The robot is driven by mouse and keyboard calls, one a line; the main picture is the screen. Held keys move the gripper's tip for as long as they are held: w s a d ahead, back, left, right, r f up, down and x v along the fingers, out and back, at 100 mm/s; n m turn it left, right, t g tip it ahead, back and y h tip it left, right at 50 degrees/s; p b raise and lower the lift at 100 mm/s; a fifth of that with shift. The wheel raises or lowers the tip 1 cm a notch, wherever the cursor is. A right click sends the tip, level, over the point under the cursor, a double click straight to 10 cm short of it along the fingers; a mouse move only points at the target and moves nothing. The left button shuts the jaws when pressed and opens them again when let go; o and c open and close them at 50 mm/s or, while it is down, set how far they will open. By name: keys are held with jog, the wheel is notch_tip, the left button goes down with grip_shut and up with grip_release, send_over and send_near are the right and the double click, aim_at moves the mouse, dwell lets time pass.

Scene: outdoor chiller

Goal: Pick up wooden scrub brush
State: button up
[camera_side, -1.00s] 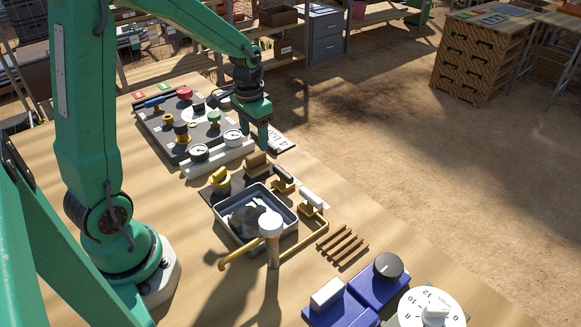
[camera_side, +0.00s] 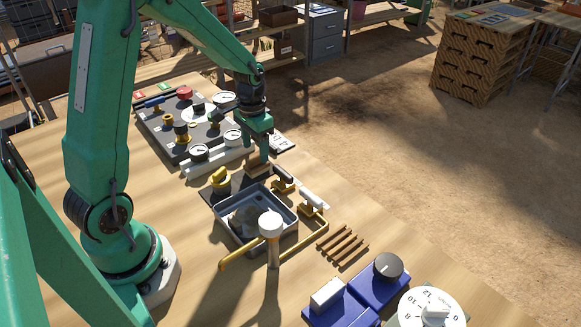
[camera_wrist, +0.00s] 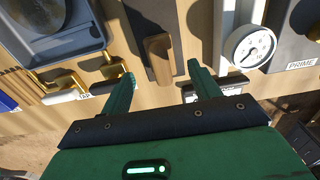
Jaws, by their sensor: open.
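The wooden scrub brush (camera_side: 256,168), a small brown block, lies on the worktable at the back edge of the grey tray, on or beside a dark mat. In the wrist view the brush (camera_wrist: 158,58) appears as an upright wooden bar in line with the gap between my fingertips. My gripper (camera_side: 257,153) is green and hangs over the brush, partly covering it in the side view. Its fingers (camera_wrist: 161,72) are apart with nothing between them. Whether the fingertips are level with the brush cannot be told.
A grey tray (camera_side: 224,223) with a grey lump inside stands in front. Brass valves with a black handle (camera_side: 283,174) and a white handle (camera_side: 314,195) stand to the right. A gauge panel (camera_side: 178,147) is behind on the left. Bare wood lies right of the valves.

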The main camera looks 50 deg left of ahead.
aim_at(256, 154)
jog(key=shift+a+f, duration=0.1)
jog(key=shift+f, duration=2.5)
jog(key=shift+c, duration=0.2)
jog(key=c, duration=1.1)
